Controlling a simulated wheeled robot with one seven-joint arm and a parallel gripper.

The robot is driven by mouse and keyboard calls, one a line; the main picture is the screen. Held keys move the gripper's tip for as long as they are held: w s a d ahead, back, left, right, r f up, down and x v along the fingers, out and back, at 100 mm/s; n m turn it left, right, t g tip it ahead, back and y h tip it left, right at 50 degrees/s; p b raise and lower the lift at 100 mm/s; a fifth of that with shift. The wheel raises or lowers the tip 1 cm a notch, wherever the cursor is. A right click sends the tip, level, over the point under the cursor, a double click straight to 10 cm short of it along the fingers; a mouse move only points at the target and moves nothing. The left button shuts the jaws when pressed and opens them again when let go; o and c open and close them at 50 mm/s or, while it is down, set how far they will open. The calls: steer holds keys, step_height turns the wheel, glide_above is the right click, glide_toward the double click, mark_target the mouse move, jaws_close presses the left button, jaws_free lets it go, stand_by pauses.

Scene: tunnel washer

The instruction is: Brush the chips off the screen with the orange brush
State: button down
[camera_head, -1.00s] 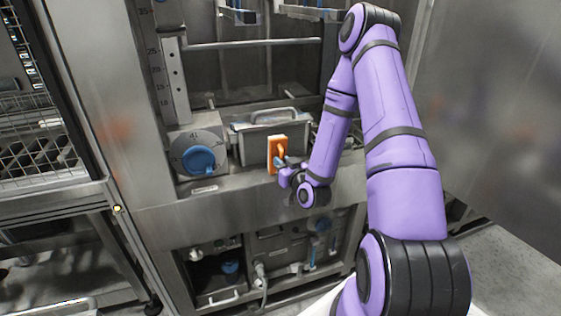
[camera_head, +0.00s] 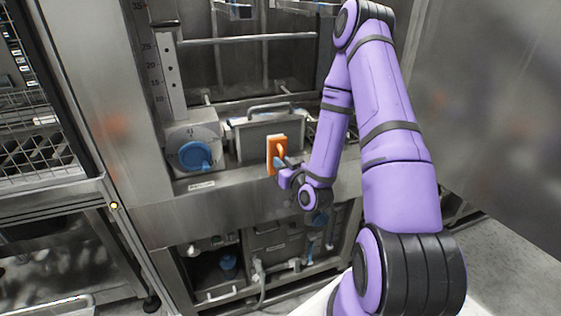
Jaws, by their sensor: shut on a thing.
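The orange brush (camera_head: 271,159) is held upright in front of the washer, with its loop handle facing my gripper. My gripper (camera_head: 284,163) is shut on the brush's handle; the fingers are small and partly hidden by the wrist. A grey metal box-like piece with a bar handle (camera_head: 262,137) stands in the washer's recess just behind the brush. I cannot tell whether it is the screen, or whether the brush touches it. No chips can be made out at this size.
A blue round knob (camera_head: 195,155) on a grey dial sits left of the brush. A metal ledge (camera_head: 225,188) runs below. A wire rack (camera_head: 40,150) stands at far left. A steel panel (camera_head: 500,110) closes the right side.

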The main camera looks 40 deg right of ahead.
steer(key=shift+w, duration=0.15)
steer(key=shift+w+d, duration=0.3)
steer(key=shift+w, duration=0.75)
steer(key=shift+w+d, duration=0.35)
steer(key=shift+w, duration=0.75)
steer(key=shift+w+d, duration=0.3)
steer(key=shift+w, duration=0.75)
steer(key=shift+w+d, duration=0.15)
steer(key=shift+w, duration=0.35)
steer(key=shift+w+d, duration=0.15)
steer(key=shift+w, duration=0.35)
steer(key=shift+s+d, duration=0.2)
steer(key=shift+d, duration=0.45)
steer(key=shift+s+d, duration=0.25)
steer(key=shift+d, duration=0.35)
steer(key=shift+s+d, duration=0.2)
steer(key=shift+d, duration=0.45)
steer(key=shift+s+d, duration=0.25)
steer(key=shift+d, duration=0.75)
steer(key=shift+s+d, duration=0.2)
steer(key=shift+d, duration=0.75)
steer(key=shift+w+a, duration=0.4)
steer(key=shift+a, duration=0.9)
steer(key=shift+w+a, duration=0.35)
steer(key=shift+a, duration=0.9)
steer(key=shift+w+a, duration=0.4)
steer(key=shift+a, duration=0.9)
steer(key=shift+s, duration=0.1)
